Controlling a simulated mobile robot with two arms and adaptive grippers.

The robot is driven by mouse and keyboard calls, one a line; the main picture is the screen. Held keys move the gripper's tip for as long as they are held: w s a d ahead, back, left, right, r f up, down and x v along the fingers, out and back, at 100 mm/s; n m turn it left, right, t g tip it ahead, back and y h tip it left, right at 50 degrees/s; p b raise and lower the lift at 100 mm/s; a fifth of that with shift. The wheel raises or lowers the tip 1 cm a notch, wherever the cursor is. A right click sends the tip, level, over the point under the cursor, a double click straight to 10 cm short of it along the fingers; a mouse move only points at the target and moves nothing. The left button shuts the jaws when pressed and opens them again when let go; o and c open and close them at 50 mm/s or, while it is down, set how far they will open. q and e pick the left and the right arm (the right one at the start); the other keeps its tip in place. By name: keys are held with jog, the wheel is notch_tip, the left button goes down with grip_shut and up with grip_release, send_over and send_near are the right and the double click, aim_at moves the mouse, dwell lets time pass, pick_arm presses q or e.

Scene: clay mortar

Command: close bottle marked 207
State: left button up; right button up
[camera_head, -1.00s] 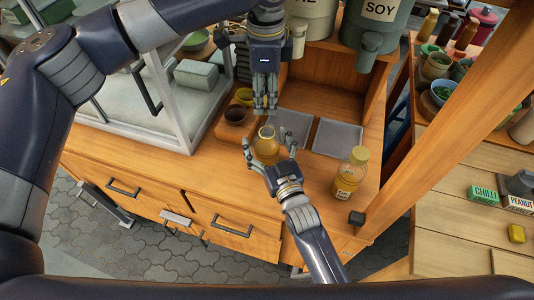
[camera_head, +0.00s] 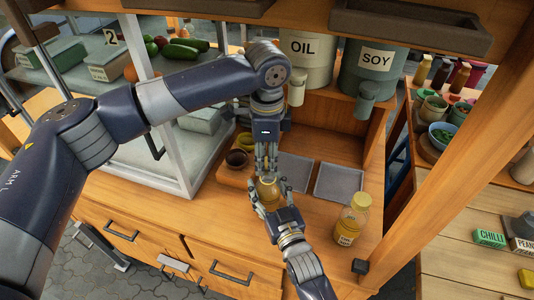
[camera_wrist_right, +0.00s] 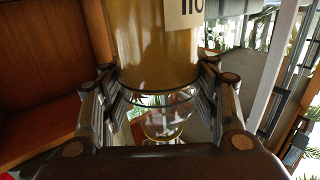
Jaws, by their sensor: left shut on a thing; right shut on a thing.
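A bottle with yellow-brown contents (camera_head: 268,189) stands upright on the wooden counter. In the right wrist view the bottle (camera_wrist_right: 155,45) fills the top, with a cut-off label whose number I cannot read for sure. My right gripper (camera_head: 262,199) is shut around it from the front; its fingers (camera_wrist_right: 158,104) lie on both sides in the wrist view. My left gripper (camera_head: 266,171) points down from above, its fingers closed at the bottle's top. They hide the top, so I cannot see whether a cap is between them. A second yellow bottle (camera_head: 350,222) with a small unreadable label stands to the right.
Two grey trays (camera_head: 338,184) lie behind the bottle. Small bowls (camera_head: 237,159) stand on a wooden block at left, beside the glass case (camera_head: 168,110). OIL (camera_head: 304,62) and SOY (camera_head: 374,75) dispensers hang at the back. The counter between the two bottles is clear.

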aim_at(267, 163)
dwell(0.4)
pick_arm(q)
jog(key=shift+f, duration=0.9)
jog(key=shift+f, duration=0.6)
jog(key=m, duration=0.9)
jog(key=shift+w, duration=0.1)
jog(key=m, duration=0.4)
jog(key=shift+d, duration=0.1)
jog(key=m, duration=0.4)
jog(key=shift+m, duration=0.4)
jog(key=m, duration=0.4)
jog(key=shift+m, duration=0.3)
jog(key=m, duration=0.3)
jog(key=shift+d, duration=0.1)
